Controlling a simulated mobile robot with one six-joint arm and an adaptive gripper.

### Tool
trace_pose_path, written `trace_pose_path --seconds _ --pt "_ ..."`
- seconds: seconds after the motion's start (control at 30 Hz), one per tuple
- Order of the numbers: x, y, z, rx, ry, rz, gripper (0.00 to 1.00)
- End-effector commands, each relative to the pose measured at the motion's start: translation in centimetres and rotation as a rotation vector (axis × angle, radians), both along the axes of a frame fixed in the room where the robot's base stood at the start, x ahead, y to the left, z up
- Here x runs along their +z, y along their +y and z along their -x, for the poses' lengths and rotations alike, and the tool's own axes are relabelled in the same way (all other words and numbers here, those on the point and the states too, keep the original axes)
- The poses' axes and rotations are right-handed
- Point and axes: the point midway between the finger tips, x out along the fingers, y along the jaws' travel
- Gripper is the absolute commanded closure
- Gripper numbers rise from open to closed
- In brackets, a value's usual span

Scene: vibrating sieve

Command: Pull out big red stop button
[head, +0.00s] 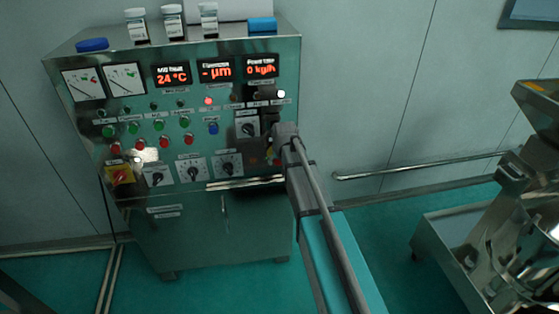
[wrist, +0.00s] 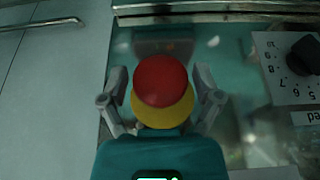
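The big red stop button (wrist: 162,82) is a round red cap over a yellow base (wrist: 165,110), seen in the middle of the wrist view. My gripper (wrist: 161,78) is open, with one grey finger on each side of the button. Narrow gaps show between the fingers and the red cap, so I see no grip on it. In the head view my gripper (head: 275,142) is at the right side of the panel. My arm and gripper mostly hide the button there.
The steel control cabinet (head: 205,235) carries dials, lamps, coloured buttons and displays. A numbered dial (wrist: 304,58) is right of the button in the wrist view. Bottles (head: 172,24) stand on top of the cabinet. A wall rail (head: 430,165) and a steel machine (head: 500,225) are to the right.

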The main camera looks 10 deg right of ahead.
Motion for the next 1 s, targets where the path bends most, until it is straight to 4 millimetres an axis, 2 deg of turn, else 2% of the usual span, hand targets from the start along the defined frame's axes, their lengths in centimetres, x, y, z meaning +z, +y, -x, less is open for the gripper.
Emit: trace_pose_path --seconds 0.53,0.8,1.0 --pt "0.0 0.0 -0.4 0.0 -0.004 0.0 0.0" --pt "0.1 0.0 -2.0 -0.001 -0.004 0.0 0.0" --pt "1.8 -0.1 -1.2 -0.001 -0.004 0.0 0.0"
